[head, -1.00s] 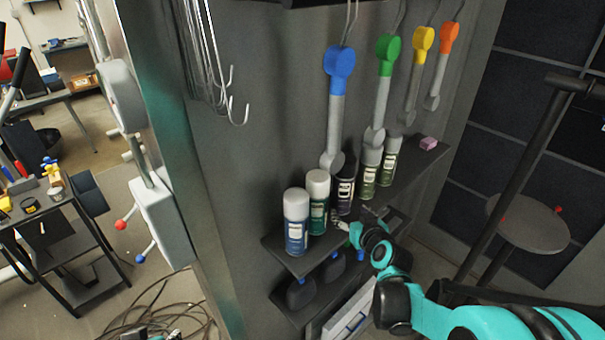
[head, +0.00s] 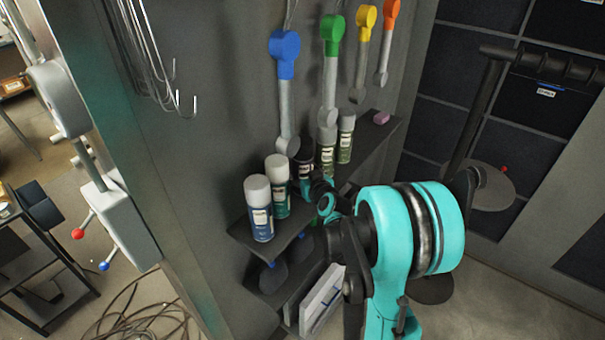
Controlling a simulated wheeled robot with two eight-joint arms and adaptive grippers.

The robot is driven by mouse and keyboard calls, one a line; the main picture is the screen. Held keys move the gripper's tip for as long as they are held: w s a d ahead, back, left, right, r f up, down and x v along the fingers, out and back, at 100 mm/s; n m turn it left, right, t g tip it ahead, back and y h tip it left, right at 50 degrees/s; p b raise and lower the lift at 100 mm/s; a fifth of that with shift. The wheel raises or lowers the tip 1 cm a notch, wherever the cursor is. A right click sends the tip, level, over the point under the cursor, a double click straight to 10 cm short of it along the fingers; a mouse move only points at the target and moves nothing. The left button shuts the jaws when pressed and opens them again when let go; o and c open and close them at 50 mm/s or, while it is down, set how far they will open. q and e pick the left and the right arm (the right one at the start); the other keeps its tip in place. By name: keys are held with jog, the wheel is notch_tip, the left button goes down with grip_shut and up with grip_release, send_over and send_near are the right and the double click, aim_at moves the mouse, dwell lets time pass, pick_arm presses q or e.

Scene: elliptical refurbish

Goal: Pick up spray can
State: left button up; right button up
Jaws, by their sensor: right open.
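Several spray cans with pale caps stand upright in a row on the upper dark shelf. Nearest are a blue can (head: 261,218) and a teal-green can (head: 280,198). Behind them are a dark can (head: 306,168), an olive can (head: 327,152) and a green can (head: 346,140). My right gripper (head: 301,188) is open, low beside the teal-green and dark cans. The dark can's lower part is hidden behind the gripper and wrist. Whether the fingers touch a can is too small to tell. My left gripper is out of view.
Long tools with blue (head: 284,48), green, yellow and orange heads hang above the shelf (head: 243,234). A pink block (head: 381,118) lies at its far end. Dark bottles (head: 273,276) stand on a lower shelf. Cables (head: 150,315) lie on the floor at left.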

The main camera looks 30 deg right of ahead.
aim_at(307, 157)
jog(key=shift+r, duration=0.1)
jog(key=c, duration=1.1)
jog(key=shift+s+d+r+p, duration=0.1)
jog(key=shift+s+r+p, duration=0.15)
jog(key=shift+r, duration=0.2)
notch_tip(307, 157, up, 6)
jog(key=shift+r+p, duration=0.2)
jog(key=shift+p, duration=0.85)
jog(key=s+d, duration=0.3)
jog(key=s, duration=0.6)
jog(key=s+d+p, duration=0.1)
jog(key=s+d, duration=0.3)
jog(key=s, duration=0.5)
jog(key=shift+d+f, duration=0.2)
jog(key=shift+d, duration=0.05)
